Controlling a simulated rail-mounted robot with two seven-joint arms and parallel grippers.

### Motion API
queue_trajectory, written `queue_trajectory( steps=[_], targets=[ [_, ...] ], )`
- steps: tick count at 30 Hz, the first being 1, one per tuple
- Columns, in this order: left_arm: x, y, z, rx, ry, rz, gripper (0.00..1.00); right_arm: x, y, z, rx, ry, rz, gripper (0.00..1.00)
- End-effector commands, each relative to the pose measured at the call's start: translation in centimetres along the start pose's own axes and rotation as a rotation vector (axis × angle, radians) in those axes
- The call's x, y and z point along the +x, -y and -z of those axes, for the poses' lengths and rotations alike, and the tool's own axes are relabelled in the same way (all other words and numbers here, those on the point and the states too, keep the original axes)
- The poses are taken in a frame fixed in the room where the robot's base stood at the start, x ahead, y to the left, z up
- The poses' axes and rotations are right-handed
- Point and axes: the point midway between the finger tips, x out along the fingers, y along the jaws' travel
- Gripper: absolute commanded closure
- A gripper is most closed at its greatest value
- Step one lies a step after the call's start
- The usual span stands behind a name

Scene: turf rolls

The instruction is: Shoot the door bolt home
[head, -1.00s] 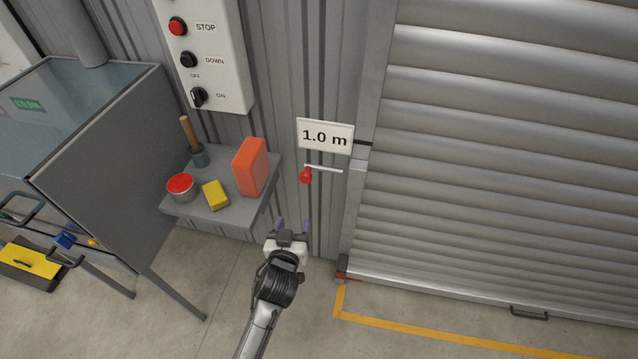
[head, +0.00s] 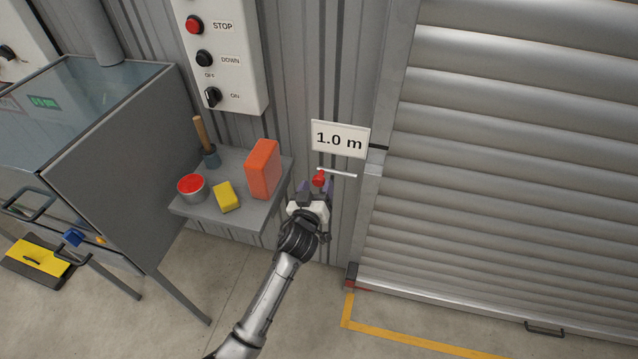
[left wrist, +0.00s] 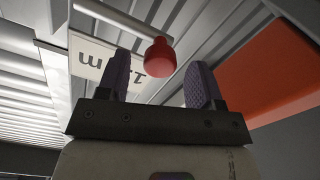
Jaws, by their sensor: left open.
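The door bolt is a pale rod (head: 340,174) with a red knob (head: 319,179), on the ribbed wall below the "1.0 m" sign, left of the roller door (head: 500,150). The rod points right toward the door's frame. My left gripper (head: 316,188) is open at the knob. In the left wrist view the red knob (left wrist: 160,58) shows between the two purple fingers of my left gripper (left wrist: 162,82), with gaps on both sides. The rod (left wrist: 122,20) runs off to the upper left there. My right gripper is not in view.
A grey shelf (head: 232,228) left of the gripper holds an orange block (head: 263,169), a yellow sponge (head: 226,197), a red-topped tin (head: 191,188) and a wooden-handled tool (head: 202,140). A switch panel (head: 232,60) hangs above. Floor below is clear.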

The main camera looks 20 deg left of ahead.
Motion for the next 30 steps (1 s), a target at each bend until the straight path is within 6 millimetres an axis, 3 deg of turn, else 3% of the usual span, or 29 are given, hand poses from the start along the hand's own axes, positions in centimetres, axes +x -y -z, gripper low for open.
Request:
queue_trajectory(
  steps=[7, 20, 30],
  targets=[
    [2.3, 0.0, -0.1, 0.0, 0.0, 0.0, 0.4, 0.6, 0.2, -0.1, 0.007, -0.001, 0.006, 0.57],
    [2.7, 0.0, 0.0, 0.0, 0.0, 0.0, 0.4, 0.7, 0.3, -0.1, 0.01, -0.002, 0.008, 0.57],
    [2.7, 0.0, 0.0, 0.0, 0.0, 0.0, 0.73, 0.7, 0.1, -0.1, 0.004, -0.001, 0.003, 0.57]
  ],
)
